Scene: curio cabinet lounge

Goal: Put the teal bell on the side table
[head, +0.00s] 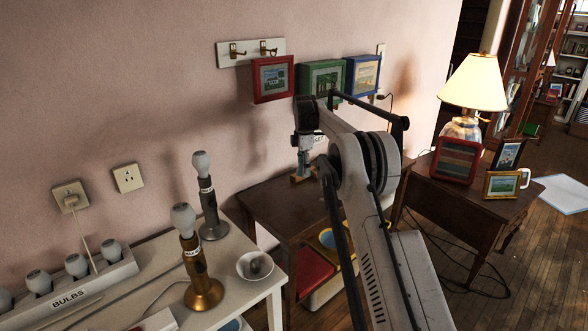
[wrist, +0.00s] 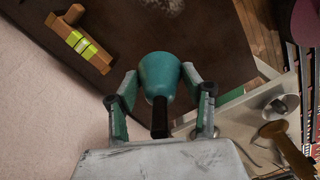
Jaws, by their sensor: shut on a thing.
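The teal bell (wrist: 159,74) is between the two fingers of my gripper (wrist: 160,82) in the wrist view, with its dark handle pointing toward the palm. My gripper is shut on it. In the head view my gripper (head: 304,142) is above a dark wooden table (head: 262,206) against the wall; the bell is too small there to make out clearly. The brown tabletop also shows below the bell in the wrist view (wrist: 130,28). Another dark wooden table (head: 430,188) stands to the right with a lamp and frames on it. I cannot tell which one is the side table.
The white table (head: 225,262) at left holds bulb stands, a bulb rack (head: 72,281) and a small bowl (head: 255,266). Framed pictures hang on the wall behind my arm. A lamp (head: 474,85) stands at right.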

